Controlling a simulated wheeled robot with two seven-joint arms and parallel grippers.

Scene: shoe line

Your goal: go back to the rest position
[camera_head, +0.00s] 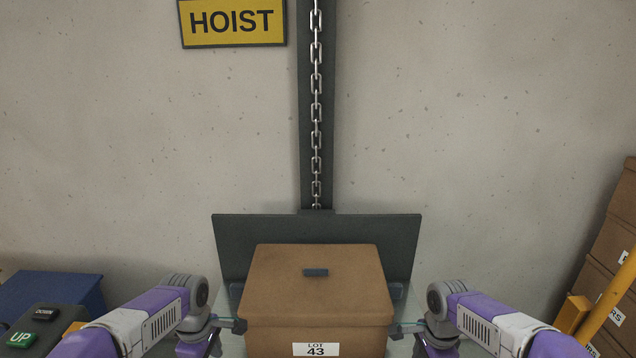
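A brown box (318,290) with a lid, a small dark handle on top and a "LOT 43" label on its front stands in the bottom middle of the head view. My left gripper (235,326) is at the box's left side, and my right gripper (401,328) is at its right side. Both are level with the upper part of the box, below the lid. The fingers are small and partly hidden, so I cannot tell whether they touch the box or are open or shut.
A dark hoist plate (240,235) rises behind the box, with a chain (316,110) and post above it. A control box (40,325) with UP and DOWN buttons is at the lower left, near a blue bin (60,287). Stacked brown boxes (612,255) and a yellow rail (610,305) are at the right.

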